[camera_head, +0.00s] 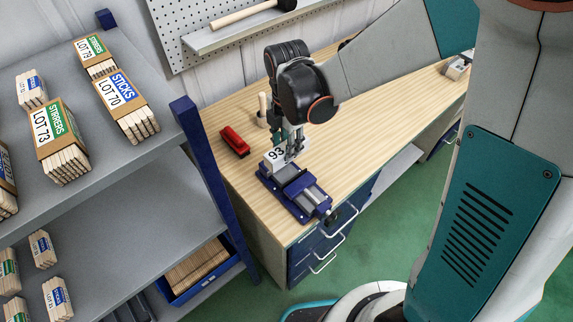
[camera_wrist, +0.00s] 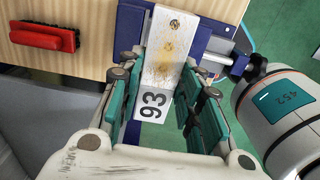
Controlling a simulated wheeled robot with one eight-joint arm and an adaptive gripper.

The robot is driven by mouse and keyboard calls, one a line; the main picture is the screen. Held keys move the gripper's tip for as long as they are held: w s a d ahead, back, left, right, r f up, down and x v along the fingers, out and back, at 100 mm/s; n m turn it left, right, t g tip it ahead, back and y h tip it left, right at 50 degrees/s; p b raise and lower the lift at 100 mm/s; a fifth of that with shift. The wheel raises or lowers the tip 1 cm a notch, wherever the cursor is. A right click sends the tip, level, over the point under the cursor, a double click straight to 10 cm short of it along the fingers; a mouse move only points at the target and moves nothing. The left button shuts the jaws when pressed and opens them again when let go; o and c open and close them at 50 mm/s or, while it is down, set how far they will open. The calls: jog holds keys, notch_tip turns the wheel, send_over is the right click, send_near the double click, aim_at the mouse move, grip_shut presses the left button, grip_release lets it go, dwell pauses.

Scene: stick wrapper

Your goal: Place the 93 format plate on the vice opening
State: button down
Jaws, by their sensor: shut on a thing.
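The 93 format plate (camera_head: 273,158) is a pale block with a worn, speckled top and "93" in black on one end. In the wrist view the plate (camera_wrist: 170,50) lies between the teal finger pads. My gripper (camera_head: 291,150) points down and is shut on the plate; it also shows in the wrist view (camera_wrist: 163,92). The blue vice (camera_head: 314,198) stands on the bench just under the plate and gripper. The vice (camera_wrist: 128,38) shows behind the plate in the wrist view. The plate is over the vice's far-left end; I cannot tell whether they touch. The gripper partly hides the opening.
A red-backed brush (camera_head: 235,141) lies on the wooden bench (camera_head: 225,115) left of the vice. A wooden-handled tool (camera_head: 263,108) stands behind. A grey shelf (camera_head: 90,195) with labelled stick bundles is at left. The bench right of the vice is clear.

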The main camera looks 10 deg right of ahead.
jog(key=shift+f+b, duration=2.45)
jog(key=shift+f, duration=1.9)
jog(key=shift+f, duration=0.2)
jog(key=c, duration=1.1)
grip_release()
jog(key=shift+r, duration=0.1)
jog(key=shift+r, duration=0.1)
notch_tip(320, 180, up, 12)
jog(key=p, duration=0.2)
jog(key=shift+s+p, duration=0.1)
jog(key=shift+p, duration=0.3)
